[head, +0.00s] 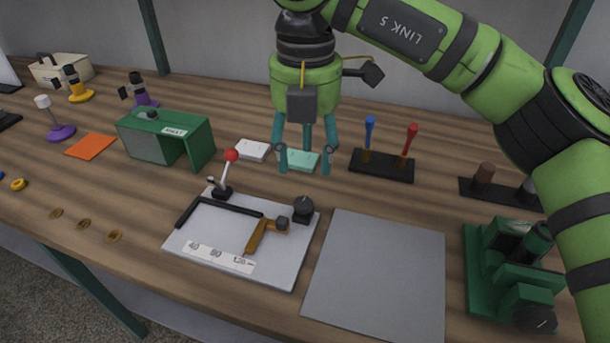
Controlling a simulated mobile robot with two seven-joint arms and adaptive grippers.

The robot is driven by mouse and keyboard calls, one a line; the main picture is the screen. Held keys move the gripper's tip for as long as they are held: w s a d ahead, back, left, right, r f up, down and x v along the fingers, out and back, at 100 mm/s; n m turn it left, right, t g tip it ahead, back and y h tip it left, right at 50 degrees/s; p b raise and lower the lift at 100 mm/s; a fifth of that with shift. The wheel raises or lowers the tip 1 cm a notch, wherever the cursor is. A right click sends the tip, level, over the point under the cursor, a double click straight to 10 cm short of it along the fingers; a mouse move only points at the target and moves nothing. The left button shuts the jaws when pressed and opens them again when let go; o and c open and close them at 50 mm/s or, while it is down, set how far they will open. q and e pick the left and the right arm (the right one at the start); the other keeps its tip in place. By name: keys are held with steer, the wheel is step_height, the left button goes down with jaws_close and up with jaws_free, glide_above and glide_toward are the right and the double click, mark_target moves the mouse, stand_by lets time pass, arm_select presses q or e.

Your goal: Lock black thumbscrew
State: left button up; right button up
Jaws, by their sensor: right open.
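A white fixture plate (185,240) lies on the table near the front. A black round knob (304,206) on a black block stands at its back right corner and looks like the black thumbscrew. A smaller dark knob (282,223) sits at the end of an orange-brown arm (256,237) on the plate. Whether either knob is tight cannot be told. My right gripper (305,160) points down, open and empty, above and behind the plate, apart from both knobs. My left gripper is out of view.
A red-ball lever (231,157) rises at the plate's back edge. A grey mat (375,275) lies to the right, with a green vise (512,275) beyond it. Behind are a green box (190,138) and a rack (382,165) with blue and red handles.

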step_height(320, 180, up, 4)
steer(key=shift+f, duration=0.15)
